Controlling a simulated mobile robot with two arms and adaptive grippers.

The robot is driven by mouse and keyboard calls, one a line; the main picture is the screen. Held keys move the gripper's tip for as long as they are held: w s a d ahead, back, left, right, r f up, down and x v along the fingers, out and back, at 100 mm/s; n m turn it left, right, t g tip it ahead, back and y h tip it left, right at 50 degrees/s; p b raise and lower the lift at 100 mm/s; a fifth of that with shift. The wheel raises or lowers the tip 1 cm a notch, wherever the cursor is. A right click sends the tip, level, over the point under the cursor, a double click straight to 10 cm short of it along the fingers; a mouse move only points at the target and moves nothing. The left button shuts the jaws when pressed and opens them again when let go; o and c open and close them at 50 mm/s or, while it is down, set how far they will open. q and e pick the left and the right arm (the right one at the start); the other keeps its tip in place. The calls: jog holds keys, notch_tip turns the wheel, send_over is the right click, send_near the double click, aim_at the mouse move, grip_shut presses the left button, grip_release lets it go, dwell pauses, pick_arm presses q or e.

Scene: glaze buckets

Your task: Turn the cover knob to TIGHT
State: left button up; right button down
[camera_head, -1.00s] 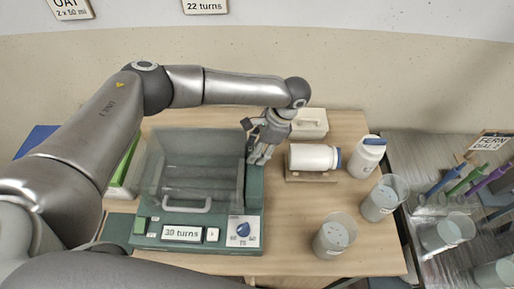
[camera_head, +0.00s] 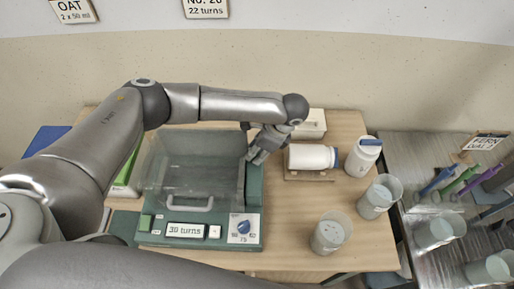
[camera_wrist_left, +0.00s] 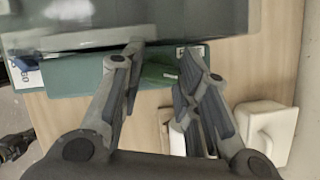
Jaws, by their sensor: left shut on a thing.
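The machine (camera_head: 254,208) is a dark green box with a clear, handled cover (camera_head: 185,178) over its top. Its front has a display reading about 30 turns and a blue dial (camera_head: 243,227). My left gripper (camera_head: 254,157) is at the machine's right rear side, fingers pointing down-left. In the left wrist view its fingers (camera_wrist_left: 160,62) lie on both sides of a green piece, the cover knob (camera_wrist_left: 157,76), which they grip. A small label beside it is partly hidden by a finger, and I cannot read the knob's setting.
A white jar (camera_head: 311,157) lies on a wooden cradle right of the gripper, with a white box (camera_head: 311,124) behind. An upright white bottle (camera_head: 362,157) and two clear cups (camera_head: 331,233) stand farther right. A green item (camera_head: 128,172) stands left of the machine.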

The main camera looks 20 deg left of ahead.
pick_arm(q)
jog(key=o, duration=1)
jog(key=v, duration=1.2)
jog(key=shift+d, duration=0.1)
